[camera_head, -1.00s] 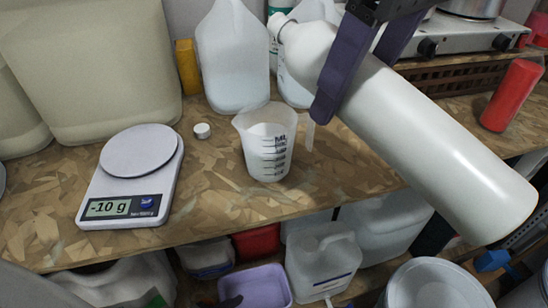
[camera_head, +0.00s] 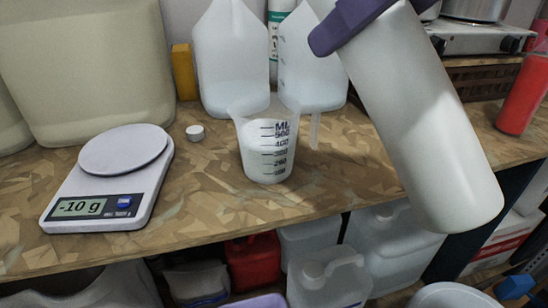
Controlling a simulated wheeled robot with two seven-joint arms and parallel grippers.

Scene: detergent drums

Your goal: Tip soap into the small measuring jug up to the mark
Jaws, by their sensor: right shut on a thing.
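The small measuring jug (camera_head: 266,150) stands upright on the bench, clear with black ML marks and a handle on its right. It looks whitish inside, paler up to near the top marks; the exact level is hard to tell. A large white bottle (camera_head: 425,130) hangs tilted above and right of the jug, its base low at the right and its upper end cut off by the top edge. My right gripper (camera_head: 345,25), with purple fingers, is shut on the bottle near its upper end. The bottle's mouth is hidden. My left gripper is not in view.
A kitchen scale (camera_head: 110,180) reading -10 g stands left of the jug, with a small white cap (camera_head: 195,132) between. Clear jugs (camera_head: 232,60) stand behind. A red bottle (camera_head: 523,95) stands at the right. Bare board (camera_head: 210,205) lies in front of the jug.

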